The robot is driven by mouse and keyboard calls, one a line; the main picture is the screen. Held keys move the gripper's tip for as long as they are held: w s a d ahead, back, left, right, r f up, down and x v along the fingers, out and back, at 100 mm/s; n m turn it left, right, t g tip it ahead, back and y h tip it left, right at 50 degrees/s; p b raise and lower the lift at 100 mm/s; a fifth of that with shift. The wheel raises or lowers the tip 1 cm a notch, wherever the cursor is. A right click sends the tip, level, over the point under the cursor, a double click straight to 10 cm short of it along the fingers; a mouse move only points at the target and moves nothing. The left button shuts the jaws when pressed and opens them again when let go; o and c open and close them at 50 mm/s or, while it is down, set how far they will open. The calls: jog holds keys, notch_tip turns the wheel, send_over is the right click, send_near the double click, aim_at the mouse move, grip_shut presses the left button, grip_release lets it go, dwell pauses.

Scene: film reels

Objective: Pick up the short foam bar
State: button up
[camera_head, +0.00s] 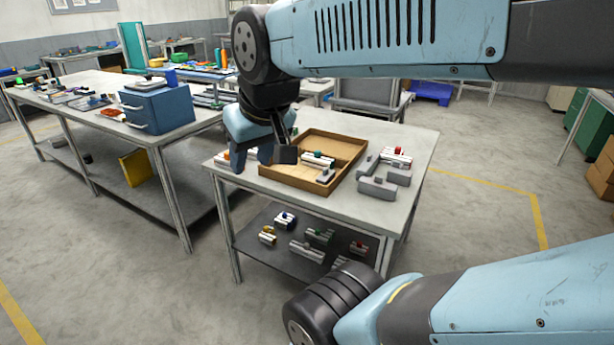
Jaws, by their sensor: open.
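My gripper (263,162) hangs over the left part of the near table, at the left side of a shallow brown tray (334,139). Its jaws are open, and I see nothing between them. Inside the tray lie a white piece with a dark and red top (318,160) and a small pale bar (325,175) close to the tray's front right side. Several grey blocks (378,187) stand right of the tray. I cannot tell which of these pieces is the short foam bar; they are small in this view. My gripper partly hides the tray's left side.
A white and red piece (397,156) sits behind the grey blocks. A white and orange piece (224,157) lies left of my gripper. The lower shelf (262,252) holds several pieces. A long bench (62,112) with a blue drawer box (158,108) stands left.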

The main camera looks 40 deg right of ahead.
jog(key=o, duration=0.3)
jog(key=shift+w+d+f, duration=0.1)
jog(key=shift+d+f, duration=0.05)
jog(key=shift+o, duration=1.3)
jog(key=w+d+f+n+g+h, duration=0.1)
jog(key=w+d+f+g+h, duration=0.1)
jog(key=d+f, duration=0.3)
jog(key=w+d+f+n+g+h, duration=0.1)
jog(key=w+d+f+g+h, duration=0.1)
jog(key=d, duration=0.5)
notch_tip(320, 180, down, 3)
jog(key=shift+f+g+h, duration=0.2)
jog(key=shift+g+h, duration=0.6)
jog(key=shift+g, duration=0.4)
jog(key=n+t+h, duration=0.8)
jog(key=n+h, duration=0.3)
jog(key=n, duration=0.9)
send_near(323, 174)
jog(key=x, duration=0.5)
jog(key=shift+s+d, duration=0.3)
jog(key=shift+d, duration=0.1)
jog(key=shift+w+x, duration=0.15)
jog(key=shift+x, duration=1.15)
jog(key=shift+w+x, duration=0.15)
jog(key=shift+x, duration=1.2)
